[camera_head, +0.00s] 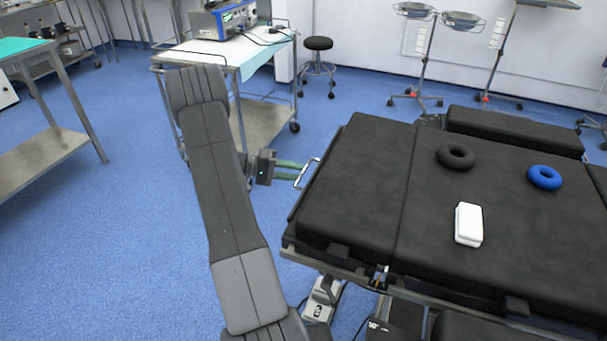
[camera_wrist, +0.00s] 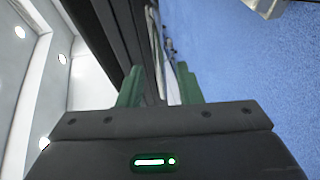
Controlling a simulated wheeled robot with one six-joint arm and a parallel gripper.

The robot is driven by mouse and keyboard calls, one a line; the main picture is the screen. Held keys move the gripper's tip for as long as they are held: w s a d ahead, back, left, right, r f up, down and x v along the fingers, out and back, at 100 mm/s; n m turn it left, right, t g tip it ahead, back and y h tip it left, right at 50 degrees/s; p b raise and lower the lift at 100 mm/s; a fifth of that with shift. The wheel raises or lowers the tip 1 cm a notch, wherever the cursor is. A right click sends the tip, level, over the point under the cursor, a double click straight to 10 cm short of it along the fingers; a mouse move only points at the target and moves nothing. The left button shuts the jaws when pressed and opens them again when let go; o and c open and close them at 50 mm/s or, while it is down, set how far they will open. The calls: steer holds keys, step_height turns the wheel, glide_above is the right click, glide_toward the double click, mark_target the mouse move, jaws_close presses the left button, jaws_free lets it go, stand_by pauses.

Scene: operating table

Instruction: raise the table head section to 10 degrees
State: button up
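The table head section (camera_head: 352,190) is the black padded panel at the left end of the operating table. It looks about level with the pad beside it. A metal loop handle (camera_head: 316,163) sticks out from its left end. My gripper (camera_head: 303,174) has green fingers that point right at this handle. In the wrist view my gripper (camera_wrist: 159,84) has its two fingers well apart, with a thin metal bar, apparently the handle, showing between them. I cannot tell whether either finger touches it. The dark edge of the table (camera_wrist: 118,35) lies beside the left finger.
A cart (camera_head: 262,120) with a device and a stool (camera_head: 318,44) stand behind my arm. Blue floor is open at the left.

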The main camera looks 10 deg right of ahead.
mark_target(302, 173)
steer(key=shift+x, duration=1.55)
jaws_close()
steer(key=shift+r, duration=0.1)
steer(key=shift+m+t+y, duration=0.3)
steer(key=shift+y, duration=0.5)
steer(key=shift+w+a+r+b, duration=0.1)
steer(key=shift+r+b, duration=0.05)
steer(key=shift+r, duration=0.95)
steer(key=shift+w+a+r+b, duration=0.1)
steer(key=shift+r+b, duration=0.05)
steer(key=shift+r, duration=0.9)
jaws_free()
steer(key=shift+f, duration=0.1)
